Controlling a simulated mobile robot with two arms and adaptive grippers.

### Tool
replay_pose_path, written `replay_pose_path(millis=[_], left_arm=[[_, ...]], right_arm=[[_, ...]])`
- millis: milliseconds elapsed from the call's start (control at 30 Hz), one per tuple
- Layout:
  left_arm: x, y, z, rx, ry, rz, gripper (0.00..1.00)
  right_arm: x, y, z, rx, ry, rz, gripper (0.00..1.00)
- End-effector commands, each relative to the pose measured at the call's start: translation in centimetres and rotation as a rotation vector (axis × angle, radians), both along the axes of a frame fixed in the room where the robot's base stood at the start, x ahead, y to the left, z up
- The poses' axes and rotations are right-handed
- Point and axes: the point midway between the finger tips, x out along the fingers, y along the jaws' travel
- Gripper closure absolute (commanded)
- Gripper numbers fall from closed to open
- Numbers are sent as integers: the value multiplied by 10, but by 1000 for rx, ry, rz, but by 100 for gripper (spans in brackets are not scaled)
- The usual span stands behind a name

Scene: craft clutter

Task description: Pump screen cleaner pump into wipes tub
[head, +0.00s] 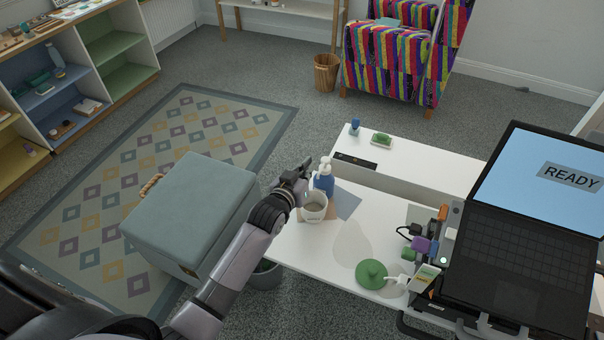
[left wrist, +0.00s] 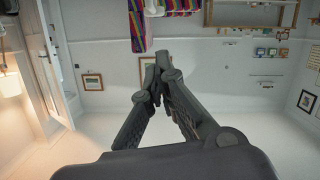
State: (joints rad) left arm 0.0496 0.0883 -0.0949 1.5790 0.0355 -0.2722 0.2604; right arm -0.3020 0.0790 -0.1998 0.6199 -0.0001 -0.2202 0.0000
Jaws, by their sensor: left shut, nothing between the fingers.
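The screen cleaner pump (head: 323,182) is a blue bottle with a white pump top, upright on the white table. The wipes tub (head: 313,209) is a white, open-topped round tub just in front of the bottle, close beside it. My left gripper (head: 304,172) is shut and empty, beside the pump top at its left and above the tub. Whether it touches the pump top is unclear. In the left wrist view my left gripper (left wrist: 156,72) has its fingertips together; neither bottle nor tub shows there. My right gripper is not in view.
A green round lid (head: 371,273) lies near the table's front, beside a clutter of small items and the black laptop (head: 495,225) at right. A grey-blue storage box (head: 190,210) stands left of the table. The table's middle is mostly clear.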

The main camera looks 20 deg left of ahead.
Motion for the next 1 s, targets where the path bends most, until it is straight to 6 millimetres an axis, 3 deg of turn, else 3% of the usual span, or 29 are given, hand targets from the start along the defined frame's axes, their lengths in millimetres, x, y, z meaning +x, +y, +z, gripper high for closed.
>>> replay_pose_path(millis=[100, 300, 1000], left_arm=[[-19, 2, 3, 1, 1, 0, 100], [-36, 3, 8, 1, 0, 0, 100], [-38, 3, 9, 1, 0, 0, 100]], right_arm=[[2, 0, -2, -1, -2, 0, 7], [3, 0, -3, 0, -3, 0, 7], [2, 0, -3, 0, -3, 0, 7]])
